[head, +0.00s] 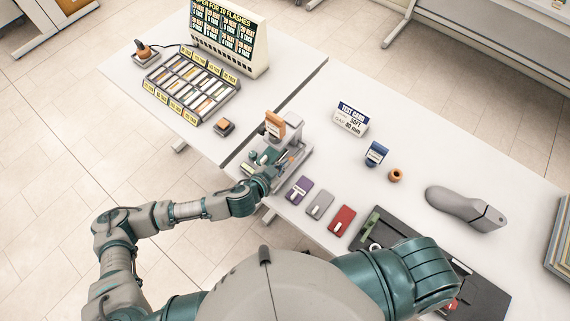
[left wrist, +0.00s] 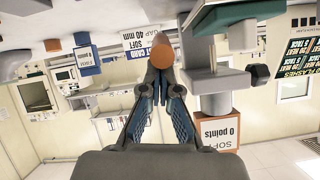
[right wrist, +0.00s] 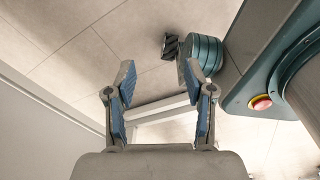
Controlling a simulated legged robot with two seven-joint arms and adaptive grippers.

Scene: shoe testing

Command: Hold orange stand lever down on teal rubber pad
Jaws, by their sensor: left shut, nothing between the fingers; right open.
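The test stand (head: 296,134) is grey, with an orange-backed sign (head: 274,124), and stands near the table's front edge. Its teal pad area (head: 262,157) is small and partly hidden by my arm. My left gripper (head: 280,171) is at the stand, fingers shut with nothing between them. In the left wrist view, which is upside down, the orange round lever end (left wrist: 163,55) appears just beyond the left fingertips (left wrist: 160,75); I cannot tell whether they touch. A teal block (left wrist: 225,18) shows beside it. My right gripper (right wrist: 158,75) is open and empty over the floor.
Purple, grey and red cards (head: 320,204) lie right of the stand. A dark tray (head: 480,288) is near my right arm. A sample rack (head: 192,84) is at left.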

